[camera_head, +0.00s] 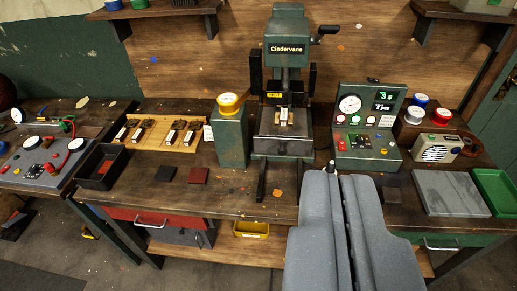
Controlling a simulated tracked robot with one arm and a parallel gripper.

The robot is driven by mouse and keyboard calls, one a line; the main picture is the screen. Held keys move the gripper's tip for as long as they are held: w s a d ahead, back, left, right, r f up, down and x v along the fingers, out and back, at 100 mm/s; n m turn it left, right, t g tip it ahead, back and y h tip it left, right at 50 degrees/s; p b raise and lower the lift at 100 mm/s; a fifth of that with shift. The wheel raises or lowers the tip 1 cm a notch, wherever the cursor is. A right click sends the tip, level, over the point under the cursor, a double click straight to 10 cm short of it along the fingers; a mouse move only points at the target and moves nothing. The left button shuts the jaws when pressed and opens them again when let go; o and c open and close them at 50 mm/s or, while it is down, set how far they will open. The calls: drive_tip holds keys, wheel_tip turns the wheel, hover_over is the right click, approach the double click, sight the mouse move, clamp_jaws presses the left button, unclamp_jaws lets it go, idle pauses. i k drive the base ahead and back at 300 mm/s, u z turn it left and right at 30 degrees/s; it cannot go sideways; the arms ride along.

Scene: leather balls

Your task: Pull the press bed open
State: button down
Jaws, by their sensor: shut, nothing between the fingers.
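The press (290,50) is dark green, marked "Cindervane", and stands upright at the back middle of the bench. Its press bed (268,134) is a dark plate low between the uprights, with a small brass-coloured piece (284,117) on it. I cannot tell from this view how far in the bed sits. My gripper (333,168) is shut and empty. It reaches up from the bottom, in front and to the right of the bed, apart from it in the picture.
A green box with a yellow-topped knob (231,128) stands left of the press. A control box with a gauge (367,125) stands to the right. A wooden tray of stamps (163,133) and a black tray (101,167) lie left. Bare bench shows before the press.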

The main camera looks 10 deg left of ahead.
sight(273, 138)
drive_tip(key=u, duration=0.15)
drive_tip(key=i, duration=1)
drive_tip(key=z, duration=0.05)
